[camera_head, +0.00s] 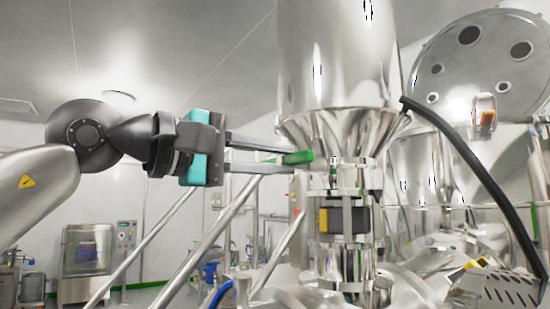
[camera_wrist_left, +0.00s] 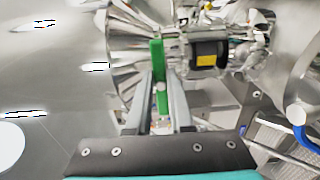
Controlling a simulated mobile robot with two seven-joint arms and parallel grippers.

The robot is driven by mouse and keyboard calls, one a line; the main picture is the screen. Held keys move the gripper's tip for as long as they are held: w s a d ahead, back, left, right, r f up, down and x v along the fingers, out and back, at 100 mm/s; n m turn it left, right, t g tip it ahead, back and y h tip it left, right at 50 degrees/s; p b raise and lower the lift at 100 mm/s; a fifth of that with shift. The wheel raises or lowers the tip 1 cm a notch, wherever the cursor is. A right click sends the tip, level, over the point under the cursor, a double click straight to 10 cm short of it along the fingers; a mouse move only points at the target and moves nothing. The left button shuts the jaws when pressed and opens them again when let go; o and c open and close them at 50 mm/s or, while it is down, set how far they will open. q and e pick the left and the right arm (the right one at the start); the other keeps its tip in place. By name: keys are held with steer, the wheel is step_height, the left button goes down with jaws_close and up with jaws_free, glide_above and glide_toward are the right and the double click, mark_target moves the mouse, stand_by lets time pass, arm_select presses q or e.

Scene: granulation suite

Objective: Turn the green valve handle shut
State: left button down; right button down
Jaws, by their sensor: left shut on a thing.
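The green valve handle (camera_head: 298,157) sticks out to the left of the steel pipe below the large hopper in the head view. In the left wrist view the handle (camera_wrist_left: 158,75) runs up and down between my fingers. My left gripper (camera_head: 284,158) reaches in from the left and is shut on the handle; its fingers (camera_wrist_left: 162,112) also show in the wrist view. The fingers hide part of the handle. The valve body (camera_head: 343,178) is steel, just right of the handle. My right gripper is not in view.
The steel hopper (camera_head: 335,70) hangs above the valve. A black and yellow block (camera_head: 343,220) sits on the pipe below. A black hose (camera_head: 470,160) curves down at the right, past a large round lid (camera_head: 478,62). Slanted steel legs (camera_head: 215,235) stand below my left arm.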

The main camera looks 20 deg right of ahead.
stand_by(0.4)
arm_select(q)
steer(key=c, duration=0.8)
jaws_free()
steer(key=shift+s+a, duration=0.15)
steer(key=shift+a, duration=0.3)
steer(key=b+v, duration=0.4)
steer(key=v, duration=1)
steer(key=shift+a, duration=0.15)
